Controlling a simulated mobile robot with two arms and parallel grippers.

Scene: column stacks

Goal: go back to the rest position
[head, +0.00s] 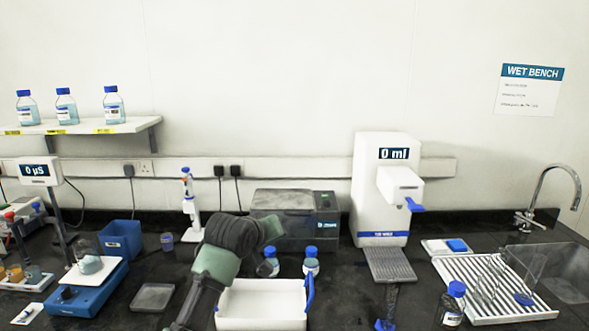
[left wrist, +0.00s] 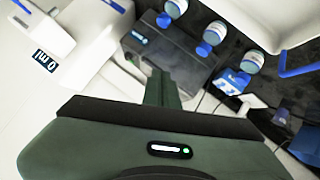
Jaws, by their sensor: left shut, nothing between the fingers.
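My left arm rises from the bottom of the head view, left of centre, over the bench. Its gripper end (head: 268,231) is in front of the grey lab device (head: 290,212), above the blue-capped bottles (head: 311,262) and the white tray (head: 262,308). The fingertips are not clear there. In the left wrist view my left gripper (left wrist: 160,85) has its fingers shut with nothing between them. They point toward the grey device (left wrist: 165,52) and look clear of everything. My right gripper is not seen in either view.
A white dispenser (head: 385,190) reading 0 ml stands right of the device. A ribbed drying rack (head: 510,310) and a sink (head: 565,265) are at the right. A shelf (head: 85,127) holds three bottles.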

